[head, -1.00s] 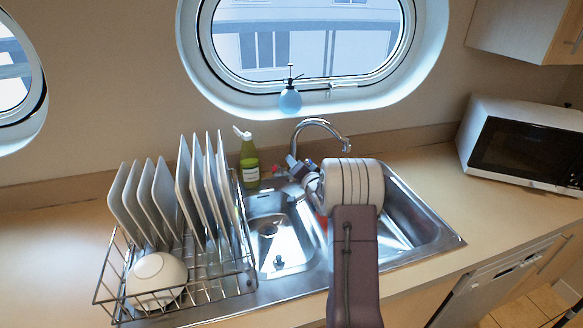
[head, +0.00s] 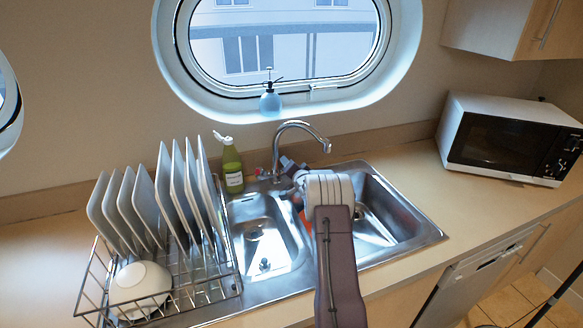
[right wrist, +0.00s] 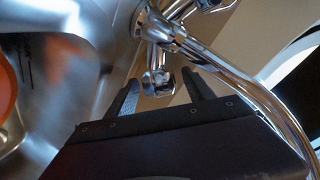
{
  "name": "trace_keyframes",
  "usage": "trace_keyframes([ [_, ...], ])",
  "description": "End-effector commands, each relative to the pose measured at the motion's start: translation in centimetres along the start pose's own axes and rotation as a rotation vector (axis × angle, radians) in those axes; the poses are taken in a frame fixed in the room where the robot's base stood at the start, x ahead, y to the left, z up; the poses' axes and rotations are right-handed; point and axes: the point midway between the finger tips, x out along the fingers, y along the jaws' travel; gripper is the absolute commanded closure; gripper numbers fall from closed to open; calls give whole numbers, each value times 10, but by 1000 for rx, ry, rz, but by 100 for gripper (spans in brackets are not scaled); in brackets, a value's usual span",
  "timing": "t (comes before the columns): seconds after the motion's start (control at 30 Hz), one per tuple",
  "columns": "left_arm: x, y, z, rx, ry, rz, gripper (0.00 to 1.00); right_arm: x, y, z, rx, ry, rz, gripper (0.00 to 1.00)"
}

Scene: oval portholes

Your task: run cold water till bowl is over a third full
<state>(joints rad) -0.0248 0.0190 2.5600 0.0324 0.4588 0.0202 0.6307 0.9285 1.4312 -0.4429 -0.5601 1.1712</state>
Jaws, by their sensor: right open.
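The chrome tap (head: 300,126) arches over the double sink, and no water shows at its spout. My right arm reaches over the sink, with my right gripper (head: 287,167) close to the tap's base. In the right wrist view my right gripper (right wrist: 163,90) is open, and a chrome tap handle (right wrist: 157,82) shows between its fingertips; I cannot tell whether they touch it. An orange thing, perhaps the bowl (right wrist: 7,90), shows at the left edge there; in the head view my arm mostly hides it. My left gripper is not in view.
A wire rack (head: 232,283) with several plates and a white bowl (head: 140,283) stands left of the sink. A green bottle (head: 232,170) stands behind the left basin (head: 240,212). A blue spray bottle (head: 270,100) is on the sill. A microwave (head: 510,140) is at right.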

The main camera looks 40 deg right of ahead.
Motion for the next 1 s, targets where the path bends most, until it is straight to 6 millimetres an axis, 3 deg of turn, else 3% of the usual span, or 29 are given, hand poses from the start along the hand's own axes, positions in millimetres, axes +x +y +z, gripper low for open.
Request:
trace_keyframes([
  [0.23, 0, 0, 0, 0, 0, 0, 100, 1, 0, 0, 0, 0, 0, 39],
  [0.4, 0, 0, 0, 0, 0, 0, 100, 1, 0, 0, 0, 0, 0, 86],
  [0.47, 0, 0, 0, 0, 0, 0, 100, 1, 0, 0, 0, 0, 0, 100],
  [0.8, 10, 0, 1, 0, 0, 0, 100, 2, 4, 1, -60, 2, -180, 100],
  [1.0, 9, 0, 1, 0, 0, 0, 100, 1, 1, 0, -65, 0, -198, 100],
])
